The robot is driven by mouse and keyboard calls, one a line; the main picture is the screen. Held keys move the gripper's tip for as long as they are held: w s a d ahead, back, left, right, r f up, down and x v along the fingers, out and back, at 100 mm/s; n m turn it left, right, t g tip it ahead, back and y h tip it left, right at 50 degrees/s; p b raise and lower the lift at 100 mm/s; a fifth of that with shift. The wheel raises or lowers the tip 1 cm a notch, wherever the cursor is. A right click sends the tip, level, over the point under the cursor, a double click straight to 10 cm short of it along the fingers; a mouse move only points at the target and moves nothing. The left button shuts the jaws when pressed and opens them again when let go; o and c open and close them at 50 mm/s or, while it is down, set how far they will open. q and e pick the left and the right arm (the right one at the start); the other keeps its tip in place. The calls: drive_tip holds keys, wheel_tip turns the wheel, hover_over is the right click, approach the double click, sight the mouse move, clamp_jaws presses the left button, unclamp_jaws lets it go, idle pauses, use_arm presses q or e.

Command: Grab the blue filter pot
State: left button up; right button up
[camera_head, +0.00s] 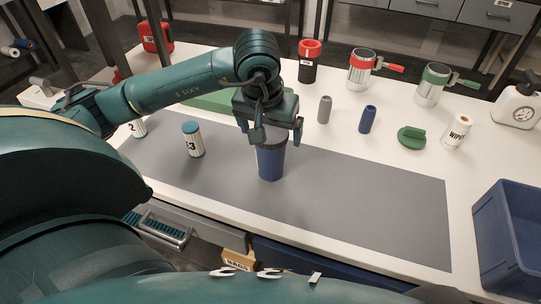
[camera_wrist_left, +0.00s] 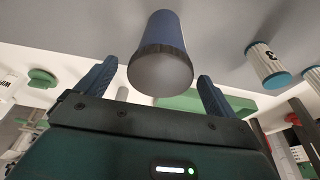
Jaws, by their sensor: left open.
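The blue filter pot (camera_head: 270,160) stands upright on the grey mat (camera_head: 350,195), with a dark band and a paler top. My left gripper (camera_head: 272,132) is open over the pot's top, coming from behind and above it. In the left wrist view the pot (camera_wrist_left: 163,45) lies between the two blue fingers of the gripper (camera_wrist_left: 158,88), with a gap on each side. I cannot tell whether any finger touches it. My right gripper is not in view.
A white cylinder with a blue lid marked 3 (camera_head: 193,140) stands left of the pot. Grey (camera_head: 324,109) and blue (camera_head: 368,119) small cylinders and a green piece (camera_head: 411,137) are to the right. A blue crate (camera_head: 505,240) is far right. The mat's right part is clear.

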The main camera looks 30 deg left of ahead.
use_arm(q)
drive_tip(key=x, duration=0.3)
drive_tip(key=shift+f, duration=0.15)
drive_tip(key=shift+c, duration=0.2)
drive_tip(key=c, duration=1.4)
drive_tip(key=shift+w, duration=0.1)
